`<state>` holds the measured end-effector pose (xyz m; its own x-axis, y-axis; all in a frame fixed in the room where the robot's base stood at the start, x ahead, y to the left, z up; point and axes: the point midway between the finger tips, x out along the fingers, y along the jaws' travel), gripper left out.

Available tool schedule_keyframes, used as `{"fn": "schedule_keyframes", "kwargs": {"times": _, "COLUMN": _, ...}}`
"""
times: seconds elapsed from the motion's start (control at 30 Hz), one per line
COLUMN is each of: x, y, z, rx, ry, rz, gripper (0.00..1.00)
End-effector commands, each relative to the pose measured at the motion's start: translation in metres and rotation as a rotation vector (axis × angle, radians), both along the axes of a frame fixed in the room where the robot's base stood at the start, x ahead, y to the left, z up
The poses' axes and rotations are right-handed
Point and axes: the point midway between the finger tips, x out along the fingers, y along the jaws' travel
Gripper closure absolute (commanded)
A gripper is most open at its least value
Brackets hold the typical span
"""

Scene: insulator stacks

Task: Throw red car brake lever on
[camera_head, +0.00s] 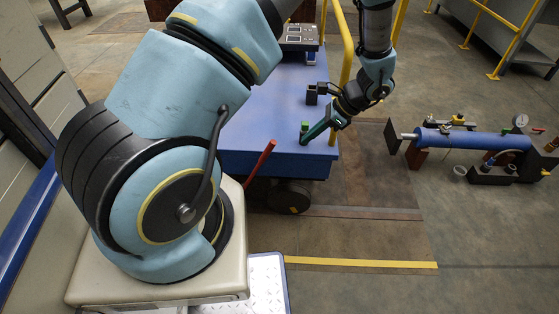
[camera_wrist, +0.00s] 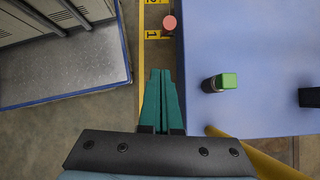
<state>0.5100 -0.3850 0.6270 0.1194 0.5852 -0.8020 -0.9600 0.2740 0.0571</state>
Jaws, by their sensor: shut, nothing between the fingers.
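The red brake lever (camera_head: 260,160) is a red rod at the left front side of the blue car (camera_head: 262,113), leaning up and to the right. Its lower end is hidden behind my arm. My gripper (camera_head: 305,141) has teal fingers, shut and empty, over the car's front right corner. In the wrist view the fingertips (camera_wrist: 161,72) point toward the lever top, apart from it.
A green-topped block (camera_wrist: 229,81) stands on the blue deck right of my fingers. A yellow rail (camera_head: 347,45) rises at the car's right edge. A blue cylinder assembly (camera_head: 470,140) lies on the floor at right. Lockers (camera_wrist: 62,40) stand at left.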

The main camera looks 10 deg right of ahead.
Motion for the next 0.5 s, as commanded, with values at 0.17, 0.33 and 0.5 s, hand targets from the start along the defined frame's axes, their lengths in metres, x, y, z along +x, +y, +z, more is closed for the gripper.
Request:
{"fn": "schedule_keyframes", "kwargs": {"times": 0.17, "x": -0.0029, "y": -0.0132, "z": -0.022, "rx": 0.043, "ry": 0.012, "rz": -0.089, "gripper": 1.0}}
{"fn": "schedule_keyframes", "kwargs": {"times": 0.33, "x": -0.0029, "y": -0.0133, "z": -0.0214, "rx": 0.045, "ry": 0.013, "rz": -0.093, "gripper": 1.0}}
{"fn": "schedule_keyframes", "kwargs": {"times": 0.5, "x": -0.0028, "y": -0.0125, "z": -0.022, "rx": 0.044, "ry": 0.013, "rz": -0.091, "gripper": 1.0}}
